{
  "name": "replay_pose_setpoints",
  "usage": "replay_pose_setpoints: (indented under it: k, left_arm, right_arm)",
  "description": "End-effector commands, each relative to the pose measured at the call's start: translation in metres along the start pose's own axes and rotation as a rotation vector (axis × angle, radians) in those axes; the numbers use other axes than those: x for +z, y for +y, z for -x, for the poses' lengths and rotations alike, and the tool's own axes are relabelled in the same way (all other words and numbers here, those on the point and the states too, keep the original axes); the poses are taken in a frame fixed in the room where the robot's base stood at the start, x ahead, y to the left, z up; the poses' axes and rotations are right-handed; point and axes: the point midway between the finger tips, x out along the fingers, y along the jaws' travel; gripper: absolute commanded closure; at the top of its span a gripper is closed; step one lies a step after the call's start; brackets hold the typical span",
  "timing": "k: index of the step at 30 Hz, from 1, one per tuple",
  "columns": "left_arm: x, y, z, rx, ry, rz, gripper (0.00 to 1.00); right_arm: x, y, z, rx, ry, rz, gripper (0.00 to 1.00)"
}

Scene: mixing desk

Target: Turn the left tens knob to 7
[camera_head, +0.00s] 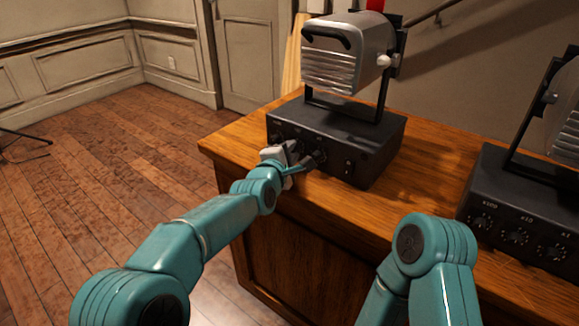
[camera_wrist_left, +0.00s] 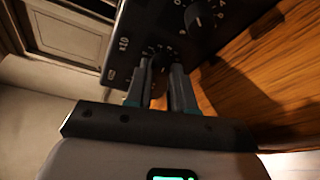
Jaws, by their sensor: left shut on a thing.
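The left control box (camera_head: 368,148) is black and stands on the wooden desk, with a row of knobs on its front face. My left gripper (camera_head: 297,158) is at this front face and covers part of the knob row. In the left wrist view the gripper (camera_wrist_left: 165,75) is shut on a knob beside the "x10" label (camera_wrist_left: 123,44). The fingers hide most of that knob, and its setting cannot be read. Another knob (camera_wrist_left: 197,17) with a white pointer line and a dial shows free beside it. My right arm is at the lower right; its gripper is out of view.
A silver lamp-like device (camera_head: 345,62) stands on a bracket over the left box. A second black box (camera_head: 520,215) with labelled knobs sits at the desk's right. Bare desk top (camera_head: 425,190) lies between the boxes. The desk's left edge is near my left forearm.

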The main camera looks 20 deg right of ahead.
Motion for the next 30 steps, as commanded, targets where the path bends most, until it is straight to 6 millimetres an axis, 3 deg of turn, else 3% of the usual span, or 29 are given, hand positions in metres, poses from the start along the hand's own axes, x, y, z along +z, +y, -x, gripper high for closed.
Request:
replay_pose_setpoints:
  k: [10,29,30]
  left_arm:
    - [-0.001,-0.004,-0.001,0.057,0.008,-0.175,1.00]
    - [0.000,-0.003,0.000,0.075,0.010,-0.227,1.00]
    - [0.000,-0.003,0.000,0.075,0.010,-0.227,0.67]
  right_arm:
    - [-0.001,0.008,-0.022,0.000,0.001,0.000,0.51]
    - [-0.001,0.009,-0.025,0.000,0.000,0.000,0.51]
    - [-0.001,0.009,-0.025,0.000,0.000,0.000,0.51]
